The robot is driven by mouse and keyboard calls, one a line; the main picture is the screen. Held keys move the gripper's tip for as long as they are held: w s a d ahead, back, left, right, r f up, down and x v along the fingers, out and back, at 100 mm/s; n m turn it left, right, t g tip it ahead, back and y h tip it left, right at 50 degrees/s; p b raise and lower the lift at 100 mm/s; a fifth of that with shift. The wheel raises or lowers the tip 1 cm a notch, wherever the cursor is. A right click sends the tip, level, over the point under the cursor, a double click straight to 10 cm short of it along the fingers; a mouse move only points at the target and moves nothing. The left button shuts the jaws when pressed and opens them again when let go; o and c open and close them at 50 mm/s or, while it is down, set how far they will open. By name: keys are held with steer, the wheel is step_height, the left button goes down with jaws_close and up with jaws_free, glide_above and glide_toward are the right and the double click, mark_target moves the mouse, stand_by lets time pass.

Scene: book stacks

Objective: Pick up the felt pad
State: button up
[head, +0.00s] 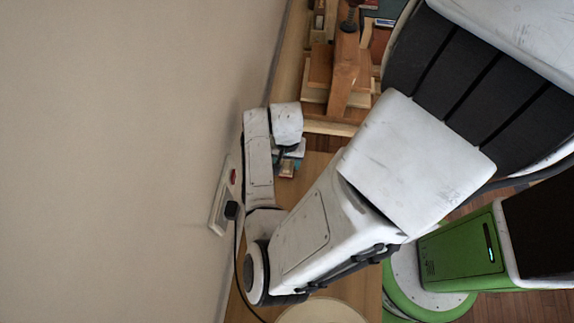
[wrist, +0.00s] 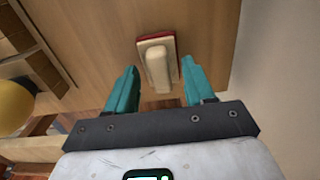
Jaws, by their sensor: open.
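What looks like the felt pad (wrist: 158,66) shows in the wrist view, near the top centre. It is a pale block with a raised rounded grip and a red edge, lying on a wooden surface (wrist: 205,38). My gripper (wrist: 157,78) is open, with its two teal fingers on either side of the pad in the picture. I see a gap at each side, and nothing is held. In the head view, my gripper (head: 291,154) is small and partly hidden by my arm, with a small reddish-brown item (head: 287,169) beside it that I cannot identify.
A wooden press-like frame with a screw (head: 345,70) stands beyond my gripper in the head view. A wall (head: 120,150) runs along the left, with a plug (head: 231,210) and a dark cable. A yellow round thing (wrist: 12,105) is at the wrist view's left edge.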

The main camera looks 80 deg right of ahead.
steer(key=shift+f, duration=0.35)
steer(key=shift+c, duration=0.2)
jaws_close()
